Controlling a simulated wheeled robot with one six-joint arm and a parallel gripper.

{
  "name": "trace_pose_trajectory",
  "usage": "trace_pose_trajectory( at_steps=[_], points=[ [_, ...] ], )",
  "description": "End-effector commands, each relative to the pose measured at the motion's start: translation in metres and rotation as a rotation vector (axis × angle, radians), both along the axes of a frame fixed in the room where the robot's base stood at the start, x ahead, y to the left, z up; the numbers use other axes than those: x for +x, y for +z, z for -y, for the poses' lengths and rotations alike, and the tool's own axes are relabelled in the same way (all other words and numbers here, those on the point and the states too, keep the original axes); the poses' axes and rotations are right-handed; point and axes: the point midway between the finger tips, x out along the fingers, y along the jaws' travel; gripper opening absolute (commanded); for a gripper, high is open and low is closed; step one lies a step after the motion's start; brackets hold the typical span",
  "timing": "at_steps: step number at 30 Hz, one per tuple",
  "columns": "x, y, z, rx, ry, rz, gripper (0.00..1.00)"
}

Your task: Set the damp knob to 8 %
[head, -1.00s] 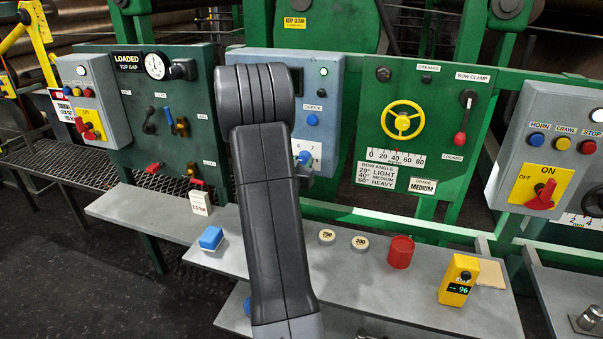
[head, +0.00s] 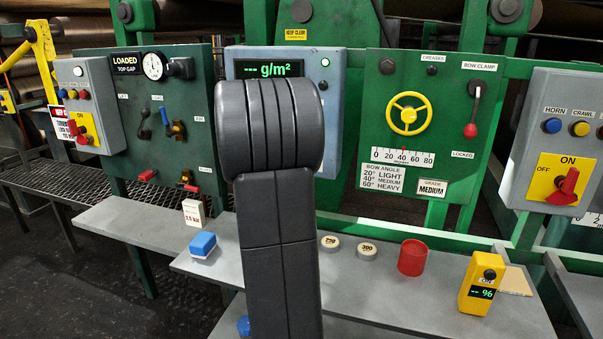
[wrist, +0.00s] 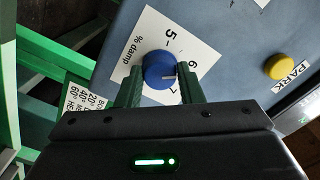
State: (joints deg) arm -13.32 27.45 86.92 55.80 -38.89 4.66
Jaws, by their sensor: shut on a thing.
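In the wrist view the damp knob (wrist: 159,69) is blue with a white pointer mark. It sits on a white dial plate (wrist: 150,27) lettered "% damp", with 5, 6 and 7 showing. The pointer lies on the side of the 6 and 7; the exact reading is unclear, and other numerals are hidden. My gripper (wrist: 161,66) has its two green fingers on either side of the knob and is shut on it. In the head view my dark arm covers the knob, the dial and the gripper.
A yellow PARK button (wrist: 281,67) is beside the dial plate. In the head view a display (head: 270,69) reads "--- g/m²" above my arm. A yellow handheld meter (head: 481,283), a red cup (head: 412,257) and a blue block (head: 203,245) stand on the grey shelf.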

Motion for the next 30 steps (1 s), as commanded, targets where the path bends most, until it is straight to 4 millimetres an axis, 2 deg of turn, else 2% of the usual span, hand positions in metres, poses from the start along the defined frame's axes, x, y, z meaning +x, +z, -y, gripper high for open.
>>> trace_pose_trajectory(
  at_steps=[2,30],
  points=[
    [0.0,-0.0043,0.0003,0.071,-0.001,0.025,0.11],
    [0.0,-0.0016,0.0005,0.918,-0.001,0.3,0.11]
  ],
)
